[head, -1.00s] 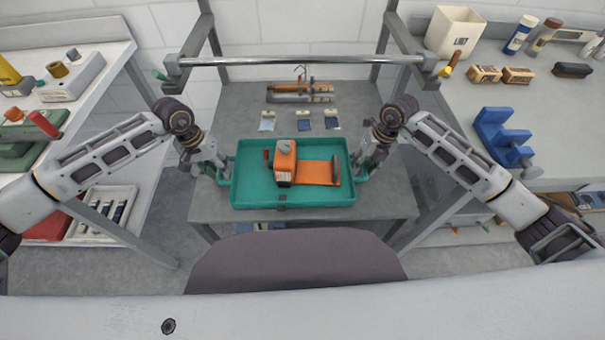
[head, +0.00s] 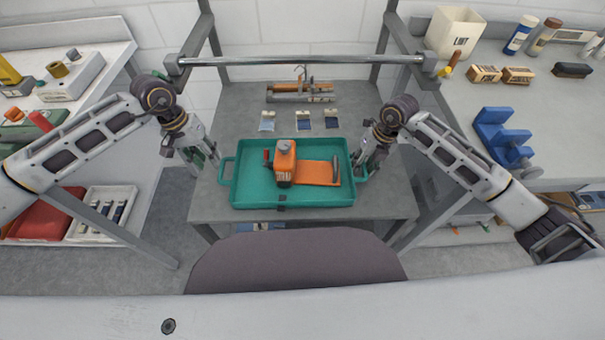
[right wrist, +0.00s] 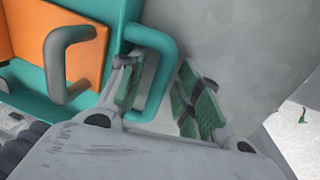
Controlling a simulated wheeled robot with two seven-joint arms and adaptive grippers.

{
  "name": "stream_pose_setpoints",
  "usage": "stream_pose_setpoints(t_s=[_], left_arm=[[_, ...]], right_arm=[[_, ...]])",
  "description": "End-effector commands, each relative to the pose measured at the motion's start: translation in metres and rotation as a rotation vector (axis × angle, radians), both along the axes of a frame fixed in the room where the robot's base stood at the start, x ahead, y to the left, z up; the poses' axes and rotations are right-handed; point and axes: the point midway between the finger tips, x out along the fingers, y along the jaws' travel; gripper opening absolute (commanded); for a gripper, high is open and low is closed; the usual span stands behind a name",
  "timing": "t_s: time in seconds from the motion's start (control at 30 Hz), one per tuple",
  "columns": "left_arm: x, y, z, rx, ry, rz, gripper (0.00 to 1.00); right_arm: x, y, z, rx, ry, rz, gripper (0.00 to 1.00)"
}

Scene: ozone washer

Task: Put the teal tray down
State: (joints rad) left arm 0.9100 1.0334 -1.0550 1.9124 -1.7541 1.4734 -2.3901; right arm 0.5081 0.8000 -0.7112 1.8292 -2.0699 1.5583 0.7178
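The teal tray (head: 245,193) lies flat on the grey bench in the middle of the head view. An orange tool with an orange plate (head: 316,172) lies in it. My left gripper (head: 204,161) is open and empty, up and left of the tray's left handle (head: 224,170), apart from it. My right gripper (head: 372,166) is at the tray's right handle. In the right wrist view, its open fingers (right wrist: 165,100) stand either side of the teal handle (right wrist: 168,75), one inside the loop and one outside, with a gap to the outer finger.
The grey bench (head: 235,110) has bare room around the tray. Small sample packets (head: 304,124) and a long brown-and-grey tool (head: 300,92) lie behind it. A metal bar (head: 300,61) spans above the back. Side tables hold a blue vise (head: 500,135) and other items.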

Motion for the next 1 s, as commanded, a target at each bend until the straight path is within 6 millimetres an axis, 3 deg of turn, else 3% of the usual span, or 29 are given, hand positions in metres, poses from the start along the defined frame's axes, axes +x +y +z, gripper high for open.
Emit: stream_pose_setpoints(t_s=[0.37,1.0], left_arm=[[0.0,0.0,-0.001,0.0,0.0,0.0,0.34],[0.0,0.0,0.0,0.0,0.0,0.0,0.34]], right_arm=[[0.0,-0.002,0.008,0.0,0.0,-0.002,0.34],[-0.003,-0.012,0.073,-0.002,-0.004,-0.001,0.34]])
